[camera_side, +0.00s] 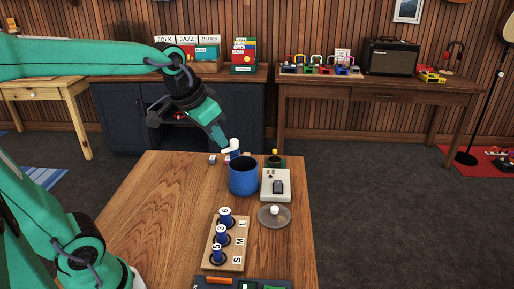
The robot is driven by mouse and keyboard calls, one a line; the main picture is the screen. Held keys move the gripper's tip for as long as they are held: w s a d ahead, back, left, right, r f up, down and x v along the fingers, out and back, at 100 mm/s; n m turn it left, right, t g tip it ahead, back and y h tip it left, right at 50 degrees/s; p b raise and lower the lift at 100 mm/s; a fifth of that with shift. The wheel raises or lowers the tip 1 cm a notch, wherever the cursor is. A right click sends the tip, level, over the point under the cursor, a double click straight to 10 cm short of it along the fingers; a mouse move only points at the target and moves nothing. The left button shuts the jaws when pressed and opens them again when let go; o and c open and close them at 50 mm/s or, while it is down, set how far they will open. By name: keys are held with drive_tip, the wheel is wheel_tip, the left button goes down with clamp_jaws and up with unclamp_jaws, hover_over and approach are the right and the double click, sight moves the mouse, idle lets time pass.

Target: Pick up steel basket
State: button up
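My gripper (222,141) points down and to the right over the far part of the wooden table (165,215). Its fingertips are close to a small white rounded object (232,146), just behind a blue cylindrical container (243,178). I cannot tell whether they touch the white object. The fingers overlap from this side, so their opening is unclear. I cannot make out a clear steel basket. A round grey dish or disc (283,219) with a white ball (275,210) lies right of the container.
A pale box-shaped device (270,190) stands right of the container. A wooden block (229,256) with blue numbered pieces and S, M, L marks is nearer. A dark tray (236,284) lies at the front edge. The table's left side is clear.

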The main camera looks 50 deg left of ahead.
drive_tip(key=w+a, duration=0.3)
drive_tip(key=w, duration=0.7)
drive_tip(key=m+g, duration=0.1)
hover_over(275, 150)
drive_tip(key=s, duration=0.2)
wheel_tip(275, 150, down, 19)
drive_tip(key=shift+w+f+y, duration=0.25)
drive_tip(key=shift+f+y, duration=0.15)
drive_tip(key=shift+f, duration=0.6)
drive_tip(key=shift+f, duration=0.1)
drive_tip(key=shift+x, duration=2.5)
drive_tip(key=shift+s+d, duration=0.1)
clamp_jaws()
